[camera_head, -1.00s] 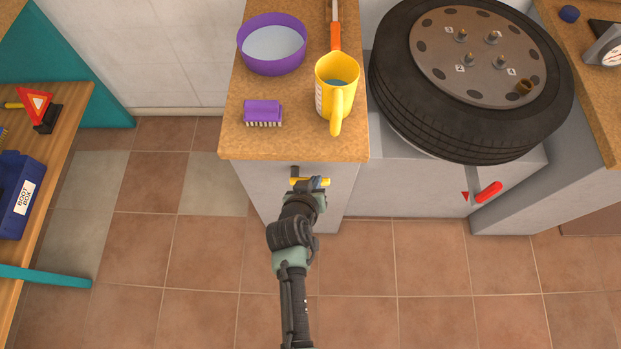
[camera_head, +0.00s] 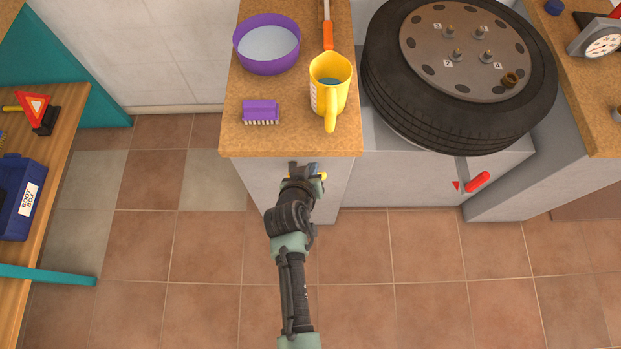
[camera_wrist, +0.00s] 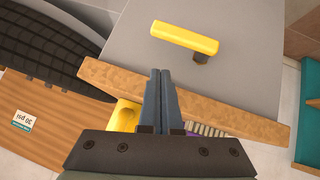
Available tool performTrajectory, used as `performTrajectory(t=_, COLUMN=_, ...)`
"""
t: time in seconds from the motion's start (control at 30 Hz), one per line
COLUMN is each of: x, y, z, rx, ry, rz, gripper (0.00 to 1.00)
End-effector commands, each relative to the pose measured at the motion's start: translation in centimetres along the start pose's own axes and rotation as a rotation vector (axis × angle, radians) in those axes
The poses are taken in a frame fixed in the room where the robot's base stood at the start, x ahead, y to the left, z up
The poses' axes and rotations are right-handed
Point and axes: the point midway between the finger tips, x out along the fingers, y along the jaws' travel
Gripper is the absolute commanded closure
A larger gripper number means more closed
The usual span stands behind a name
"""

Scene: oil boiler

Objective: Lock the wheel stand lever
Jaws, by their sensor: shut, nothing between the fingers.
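The wheel stand lever (camera_head: 477,182) is a short red handle on the front of the grey wheel stand (camera_head: 405,180), below the tyre. It tilts up to the right, with a small red triangle mark (camera_head: 456,186) at its left. My gripper (camera_head: 304,168) is well left of it, in front of the cabinet under the worktop. In the wrist view my gripper (camera_wrist: 160,74) has its fingers together and empty. A yellow bar handle (camera_wrist: 185,37) on the grey cabinet front lies just beyond the fingertips, apart from them in that picture. The lever is not visible in the wrist view.
A wheel (camera_head: 460,75) lies on the stand. The worktop (camera_head: 235,140) holds a purple bowl (camera_head: 267,45), yellow jug (camera_head: 330,85) and purple brush (camera_head: 261,111). A bench with a blue box (camera_head: 22,200) is at left. The tiled floor in front is clear.

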Motion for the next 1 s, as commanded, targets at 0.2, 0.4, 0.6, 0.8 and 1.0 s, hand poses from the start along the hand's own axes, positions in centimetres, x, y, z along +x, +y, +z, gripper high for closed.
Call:
performTrajectory(t=0.2, x=-3.3, y=0.9, z=-1.0, rx=0.001, ry=-0.001, rz=0.0, gripper=1.0)
performTrajectory(t=0.4, x=-6.7, y=1.5, z=-0.9, rx=0.0, ry=0.0, rz=0.0, gripper=1.0)
performTrajectory(t=0.6, x=-9.2, y=2.0, z=-0.9, rx=0.001, ry=0.0, rz=-0.001, gripper=1.0)
performTrajectory(t=0.8, x=-10.3, y=2.2, z=-0.9, rx=0.0, ry=0.0, rz=-0.001, gripper=1.0)
performTrajectory(t=1.0, x=-10.5, y=2.5, z=-2.2, rx=0.009, ry=0.025, rz=0.0, gripper=1.0)
